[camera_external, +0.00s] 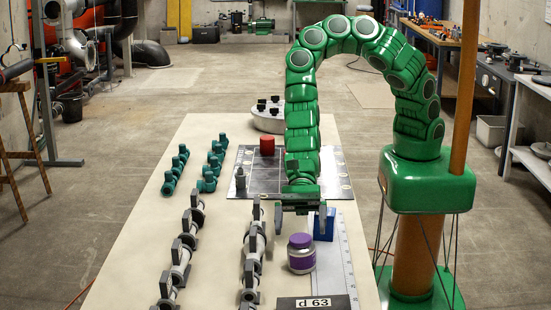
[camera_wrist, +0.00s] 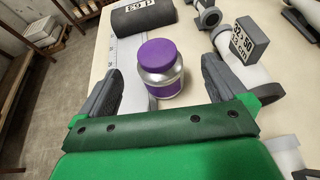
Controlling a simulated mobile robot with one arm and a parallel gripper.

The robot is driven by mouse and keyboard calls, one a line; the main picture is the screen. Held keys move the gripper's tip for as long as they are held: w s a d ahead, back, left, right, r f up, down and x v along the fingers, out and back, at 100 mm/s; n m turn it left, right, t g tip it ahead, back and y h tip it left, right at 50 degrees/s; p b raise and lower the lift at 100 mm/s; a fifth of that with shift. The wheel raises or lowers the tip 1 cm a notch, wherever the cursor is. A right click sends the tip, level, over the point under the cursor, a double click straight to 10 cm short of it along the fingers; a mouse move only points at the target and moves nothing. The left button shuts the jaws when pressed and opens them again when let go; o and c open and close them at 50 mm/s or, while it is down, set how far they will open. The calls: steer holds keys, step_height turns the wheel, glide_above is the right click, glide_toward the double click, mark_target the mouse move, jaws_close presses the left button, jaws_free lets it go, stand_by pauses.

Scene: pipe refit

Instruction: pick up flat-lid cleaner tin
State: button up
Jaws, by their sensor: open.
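The cleaner tin appears to be the silver jar with a flat purple lid and purple band (camera_external: 301,254). It stands upright on the table near its right side, in front of my gripper. My gripper (camera_external: 300,222) is open and empty, above the table and behind the tin. In the wrist view the tin (camera_wrist: 160,68) appears between the two grey fingers of my gripper (camera_wrist: 157,66), apart from both.
A blue block (camera_external: 324,224) stands close behind the tin. A ruler strip (camera_external: 335,265) and a "d 63" block (camera_external: 317,303) lie nearby. Grey valves (camera_external: 253,245) stand left of the tin. Teal fittings (camera_external: 210,172), a red cylinder (camera_external: 267,145) and a grid board (camera_external: 326,172) are farther back.

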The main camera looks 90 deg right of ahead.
mark_target(300, 249)
steer(key=shift+f+x, duration=0.15)
steer(key=shift+x, duration=1.35)
steer(key=shift+f+x, duration=0.1)
steer(key=shift+x, duration=2.2)
steer(key=shift+s, duration=0.15)
steer(key=c, duration=1.3)
